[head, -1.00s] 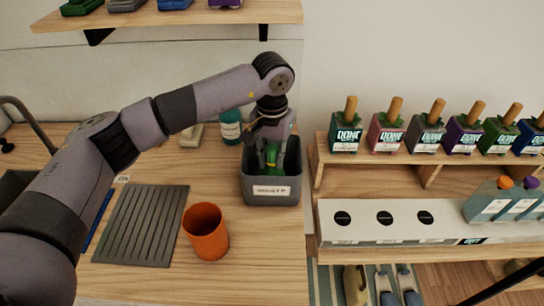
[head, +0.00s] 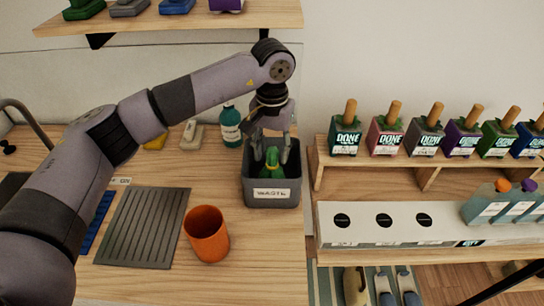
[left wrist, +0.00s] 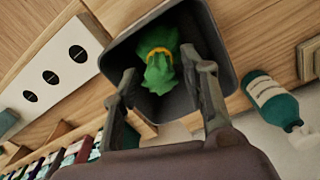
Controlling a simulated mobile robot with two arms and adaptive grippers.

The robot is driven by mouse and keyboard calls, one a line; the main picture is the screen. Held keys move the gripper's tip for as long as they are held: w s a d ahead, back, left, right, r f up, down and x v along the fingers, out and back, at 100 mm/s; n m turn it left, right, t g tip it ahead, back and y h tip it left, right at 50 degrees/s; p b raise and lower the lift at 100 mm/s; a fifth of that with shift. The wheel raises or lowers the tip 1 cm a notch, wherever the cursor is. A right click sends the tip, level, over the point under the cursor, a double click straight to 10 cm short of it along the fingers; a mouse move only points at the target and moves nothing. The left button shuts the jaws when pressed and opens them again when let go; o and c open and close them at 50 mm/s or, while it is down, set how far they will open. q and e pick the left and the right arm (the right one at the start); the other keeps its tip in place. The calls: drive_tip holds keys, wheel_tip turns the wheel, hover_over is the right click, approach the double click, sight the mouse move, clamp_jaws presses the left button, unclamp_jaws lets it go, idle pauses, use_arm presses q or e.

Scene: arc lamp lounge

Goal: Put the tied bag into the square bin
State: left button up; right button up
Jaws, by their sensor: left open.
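The square bin (head: 272,195) is dark grey with a white label and stands on the wooden counter. The green tied bag (head: 271,168) is inside it; its yellow tie shows in the left wrist view, where the bag (left wrist: 165,65) rests within the bin walls (left wrist: 135,48). My left gripper (head: 270,155) is open above the bag at the bin's mouth, its fingers spread either side and apart from the bag. It also shows in the left wrist view (left wrist: 165,80). My right gripper is not in view.
An orange cup (head: 206,236) and a grey ridged mat (head: 143,228) lie left of the bin. A teal bottle (head: 230,127) stands behind it. A shelf with several bottles (head: 425,137) is to the right. A wall shelf (head: 180,20) hangs above.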

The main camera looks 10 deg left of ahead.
use_arm(q)
wheel_tip(320, 180, up, 10)
drive_tip(key=shift+f+b, duration=0.2)
drive_tip(key=shift+b, duration=1)
